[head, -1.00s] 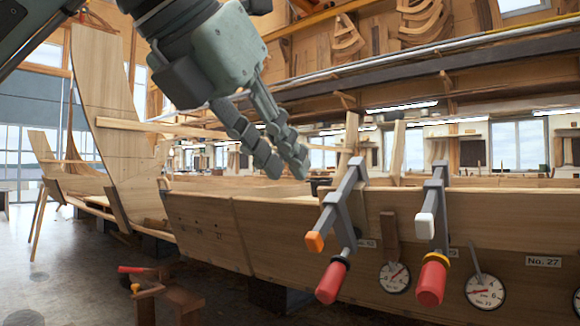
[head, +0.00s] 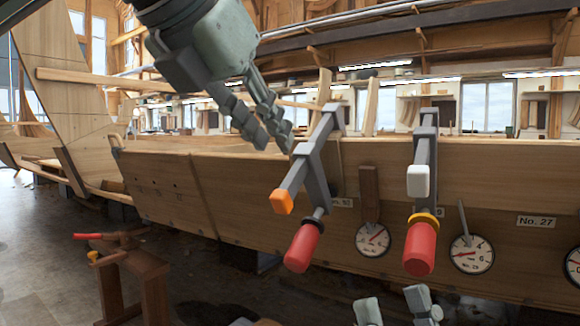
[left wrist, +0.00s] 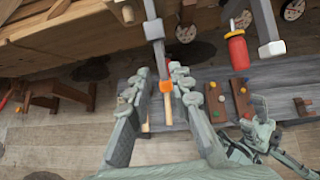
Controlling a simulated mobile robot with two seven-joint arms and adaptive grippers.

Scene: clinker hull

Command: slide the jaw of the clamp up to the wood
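A grey bar clamp with an orange pad (head: 282,201) and a red handle (head: 304,246) hangs over the top edge of the wooden hull plank (head: 290,172). Whether its jaw touches the wood I cannot tell. My left gripper (head: 270,138) is open and empty, up and left of this clamp. My right gripper (head: 396,306) is open at the bottom of the head view, low before the hull.
A second clamp, with a white pad (head: 418,181) and red handle (head: 420,248), hangs just to the right. Round dial gauges (head: 471,254) hang on the planking. A wooden trestle (head: 148,280) stands lower left. Open floor (head: 40,250) lies at the left.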

